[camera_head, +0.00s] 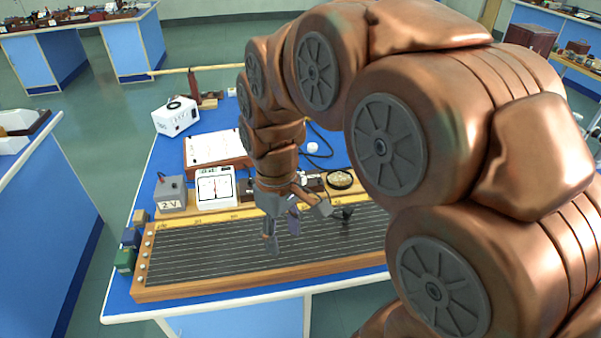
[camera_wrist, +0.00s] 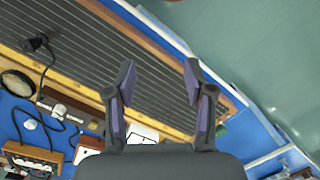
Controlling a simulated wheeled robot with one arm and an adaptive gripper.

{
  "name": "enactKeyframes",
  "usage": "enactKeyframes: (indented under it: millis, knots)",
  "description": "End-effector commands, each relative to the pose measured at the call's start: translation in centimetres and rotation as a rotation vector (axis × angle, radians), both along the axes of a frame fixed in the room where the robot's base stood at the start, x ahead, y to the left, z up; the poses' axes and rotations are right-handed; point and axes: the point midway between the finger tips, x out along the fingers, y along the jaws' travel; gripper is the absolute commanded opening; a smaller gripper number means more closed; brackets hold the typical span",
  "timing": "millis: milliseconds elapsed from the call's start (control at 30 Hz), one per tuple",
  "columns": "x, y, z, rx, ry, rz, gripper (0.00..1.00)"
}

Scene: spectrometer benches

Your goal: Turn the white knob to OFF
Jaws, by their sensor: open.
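My gripper (camera_head: 295,226) is above the long stringed board (camera_head: 180,262), and its open fingers also show in the wrist view (camera_wrist: 160,78) with nothing between them. A small white round piece (camera_head: 312,147) sits on the blue bench behind the gripper; it also shows at lower left in the wrist view (camera_wrist: 30,124). A small block with a pale top piece (camera_wrist: 59,110) stands beside the board in the wrist view. I cannot tell which of these is the white knob, and no OFF marking is readable. My arm hides part of the bench.
A grey box marked 2 V (camera_head: 171,194), a white meter (camera_head: 215,187) and a white box with a dark top (camera_head: 175,117) stand at the left of the bench. A round dish-like item (camera_head: 340,180) and black cables lie behind the board. Floor shows beyond the front edge.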

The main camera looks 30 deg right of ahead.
Motion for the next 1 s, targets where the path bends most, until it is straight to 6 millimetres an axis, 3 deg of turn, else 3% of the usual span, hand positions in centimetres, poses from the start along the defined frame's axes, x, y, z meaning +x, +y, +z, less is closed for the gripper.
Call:
enactKeyframes:
  millis: [33,300,600,800,1000]
  knots:
    - [1.8,-0.7,0.2,0.005,-0.006,0.027,0.53]
    - [9.9,-5.2,0.2,0.027,-0.043,0.199,0.53]
    - [17.6,-11.9,-1.3,0.029,-0.080,0.379,0.53]
    - [21.5,-16.7,-2.9,0.023,-0.099,0.484,0.53]
    - [23.4,-19.7,-4.1,0.016,-0.108,0.547,0.53]
